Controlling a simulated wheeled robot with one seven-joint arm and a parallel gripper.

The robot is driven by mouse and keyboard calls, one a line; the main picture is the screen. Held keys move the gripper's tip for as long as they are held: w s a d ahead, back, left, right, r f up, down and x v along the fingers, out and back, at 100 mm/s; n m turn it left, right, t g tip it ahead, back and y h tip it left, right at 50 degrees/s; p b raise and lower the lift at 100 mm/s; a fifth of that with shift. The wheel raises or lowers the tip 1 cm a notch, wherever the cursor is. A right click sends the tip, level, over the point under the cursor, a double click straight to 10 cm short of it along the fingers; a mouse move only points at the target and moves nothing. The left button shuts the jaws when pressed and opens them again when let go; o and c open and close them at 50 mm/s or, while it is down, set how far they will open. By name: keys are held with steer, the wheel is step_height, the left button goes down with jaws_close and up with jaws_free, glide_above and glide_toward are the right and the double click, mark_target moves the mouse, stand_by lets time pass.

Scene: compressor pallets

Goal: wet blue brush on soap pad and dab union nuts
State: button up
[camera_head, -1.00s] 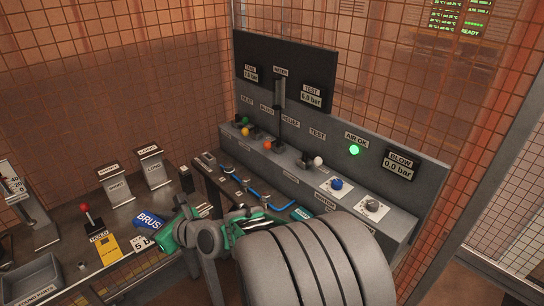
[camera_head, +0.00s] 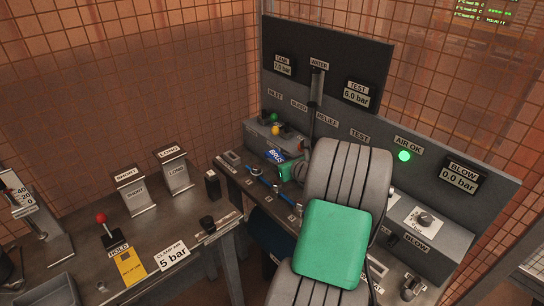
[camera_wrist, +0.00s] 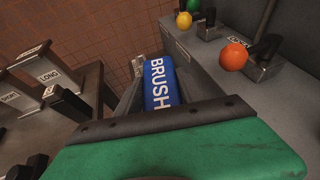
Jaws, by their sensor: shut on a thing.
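The blue brush (camera_head: 275,155), with white lettering, is held by my gripper (camera_head: 288,168) beside the valve panel. In the wrist view the blue brush (camera_wrist: 160,84) points away from the camera, beyond the green and black edge. My gripper is shut on it; the fingertips are mostly hidden. A blue pipe run with metal fittings (camera_head: 254,171) lies on the bench just left of and below the gripper; I cannot tell which fittings are the union nuts. I cannot make out the soap pad for sure.
The grey panel (camera_head: 440,187) with gauges rises behind. Yellow (camera_head: 276,130) and green knobs stand close to the brush; an orange knob (camera_wrist: 233,57) is at right in the wrist view. The left bench (camera_head: 150,285) holds a red-knobbed lever (camera_head: 101,217) and LONG and SHORT stands.

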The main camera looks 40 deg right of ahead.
steer(key=shift+a+f+b, duration=0.1)
steer(key=shift+f+b, duration=2.6)
steer(key=shift+f, duration=0.1)
steer(key=shift+f, duration=0.6)
step_height(320, 180, up, 6)
steer(key=p, duration=0.5)
steer(key=shift+r, duration=0.15)
